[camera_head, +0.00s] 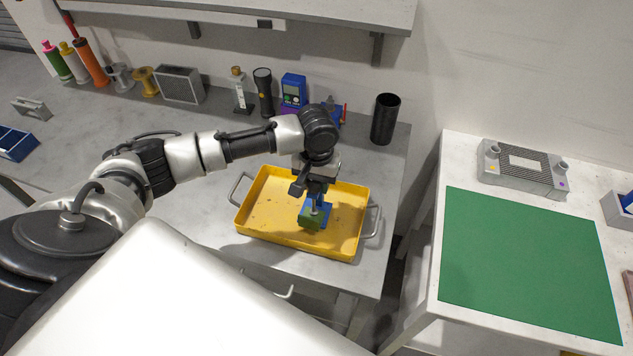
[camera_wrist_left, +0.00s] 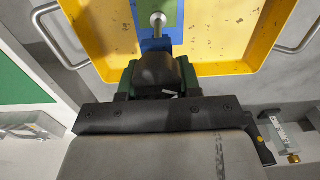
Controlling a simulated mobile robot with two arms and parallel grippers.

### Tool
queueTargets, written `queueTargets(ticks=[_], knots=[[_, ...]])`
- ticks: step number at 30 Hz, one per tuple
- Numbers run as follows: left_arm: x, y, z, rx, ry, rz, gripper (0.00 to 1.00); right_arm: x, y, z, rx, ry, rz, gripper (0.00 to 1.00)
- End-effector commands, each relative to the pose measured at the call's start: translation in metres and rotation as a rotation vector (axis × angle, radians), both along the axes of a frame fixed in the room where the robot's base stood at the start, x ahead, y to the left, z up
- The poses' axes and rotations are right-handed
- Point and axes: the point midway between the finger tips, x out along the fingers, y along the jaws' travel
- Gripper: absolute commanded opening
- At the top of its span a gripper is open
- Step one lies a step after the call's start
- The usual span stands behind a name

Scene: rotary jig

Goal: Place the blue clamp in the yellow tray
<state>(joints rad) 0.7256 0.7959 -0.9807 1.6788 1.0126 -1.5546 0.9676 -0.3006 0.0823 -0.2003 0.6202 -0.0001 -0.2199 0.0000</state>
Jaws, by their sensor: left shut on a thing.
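The yellow tray (camera_head: 265,200) lies on the grey bench, with a metal handle at each end. My left gripper (camera_head: 314,192) points down over the tray, right of its middle. It is shut on the blue clamp (camera_head: 308,210), which shows blue with a green part and a metal knob. In the left wrist view the clamp (camera_wrist_left: 155,44) is in front of the gripper, with the yellow tray (camera_wrist_left: 225,30) behind it. I cannot tell whether the clamp touches the tray floor. My right gripper is out of view.
Behind the tray stand a black cup (camera_head: 385,119), a blue meter (camera_head: 293,90), a flashlight (camera_head: 264,93) and a grey box (camera_head: 181,85). A shelf (camera_head: 330,12) overhangs the back. A white table with a green mat (camera_head: 527,262) stands at right, across a gap.

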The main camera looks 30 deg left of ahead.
Motion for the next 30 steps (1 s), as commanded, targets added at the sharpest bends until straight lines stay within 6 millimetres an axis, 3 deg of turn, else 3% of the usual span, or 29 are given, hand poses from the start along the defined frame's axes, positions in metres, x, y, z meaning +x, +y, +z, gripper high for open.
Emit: queueTargets(ticks=[4,14,15,20,30], knots=[[0.000,0.000,-0.011,0.000,-0.002,0.001,0.00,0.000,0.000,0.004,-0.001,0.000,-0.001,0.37],[0.000,0.000,-0.013,0.000,-0.002,0.001,0.00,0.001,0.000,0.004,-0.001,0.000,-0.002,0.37],[0.000,0.000,-0.015,0.000,0.000,0.001,0.35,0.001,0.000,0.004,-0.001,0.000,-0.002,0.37],[0.000,0.000,-0.015,0.000,-0.001,0.001,0.59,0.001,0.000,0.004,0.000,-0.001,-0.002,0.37],[0.000,0.000,-0.011,0.000,-0.003,0.000,0.59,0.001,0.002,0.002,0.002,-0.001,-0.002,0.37]])
